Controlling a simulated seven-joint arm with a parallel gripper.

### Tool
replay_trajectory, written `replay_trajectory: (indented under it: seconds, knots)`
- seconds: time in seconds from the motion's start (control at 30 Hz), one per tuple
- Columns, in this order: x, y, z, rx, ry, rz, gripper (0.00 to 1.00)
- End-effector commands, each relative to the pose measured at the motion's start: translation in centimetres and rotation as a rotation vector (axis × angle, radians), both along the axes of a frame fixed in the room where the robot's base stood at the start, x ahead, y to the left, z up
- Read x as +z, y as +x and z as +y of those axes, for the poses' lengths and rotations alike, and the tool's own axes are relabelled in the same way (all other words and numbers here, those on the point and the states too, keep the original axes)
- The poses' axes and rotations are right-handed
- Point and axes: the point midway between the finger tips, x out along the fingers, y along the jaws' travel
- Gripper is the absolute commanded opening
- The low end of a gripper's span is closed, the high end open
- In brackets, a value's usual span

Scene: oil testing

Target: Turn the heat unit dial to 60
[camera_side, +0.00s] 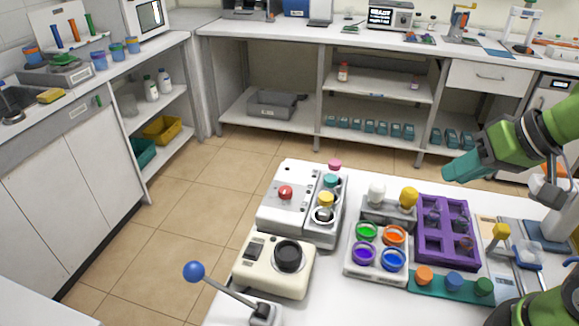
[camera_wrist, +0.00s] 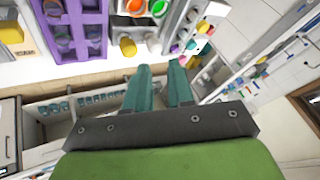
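The heat unit appears to be the cream box (camera_side: 262,277) at the front left of the white bench in the side view. It has a big round black dial (camera_side: 289,256) on top and a small dark panel (camera_side: 254,248) beside it. The number on the dial is too small to read. My gripper (camera_side: 455,170) is in the air at the right, above the back edge of the bench, well apart from the dial. In the wrist view its two teal fingers (camera_wrist: 162,70) stand apart with nothing between them. I cannot make out the dial in the wrist view.
Near the cream box are a grey unit with a red knob (camera_side: 285,192), a blue-knobbed lever (camera_side: 194,271), a tray of coloured cups (camera_side: 376,273) and a purple rack (camera_side: 421,255). The purple rack also shows in the wrist view (camera_wrist: 75,25). Air above the bench is free.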

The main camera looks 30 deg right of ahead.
Motion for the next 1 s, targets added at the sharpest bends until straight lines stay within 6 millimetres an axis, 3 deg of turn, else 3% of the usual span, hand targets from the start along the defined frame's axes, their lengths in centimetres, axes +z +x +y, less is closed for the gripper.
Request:
replay_trajectory:
  seconds: [0.07, 0.23, 0.47, 0.7, 0.9, 1.0]
  knots:
    - [-0.9, 0.7, 0.6, 0.022, -0.004, 0.05, 0.35]
    - [0.1, 5.5, 2.5, 0.144, -0.072, 0.127, 0.61]
    - [1.1, 13.5, 6.6, 0.568, -0.298, 0.2, 0.61]
    - [-0.1, 21.3, 11.8, 1.15, -0.543, 0.232, 0.61]
    - [-2.1, 26.0, 15.5, 1.667, -0.7, 0.211, 0.61]
    - [-2.7, 27.4, 16.8, 1.91, -0.753, 0.178, 0.61]
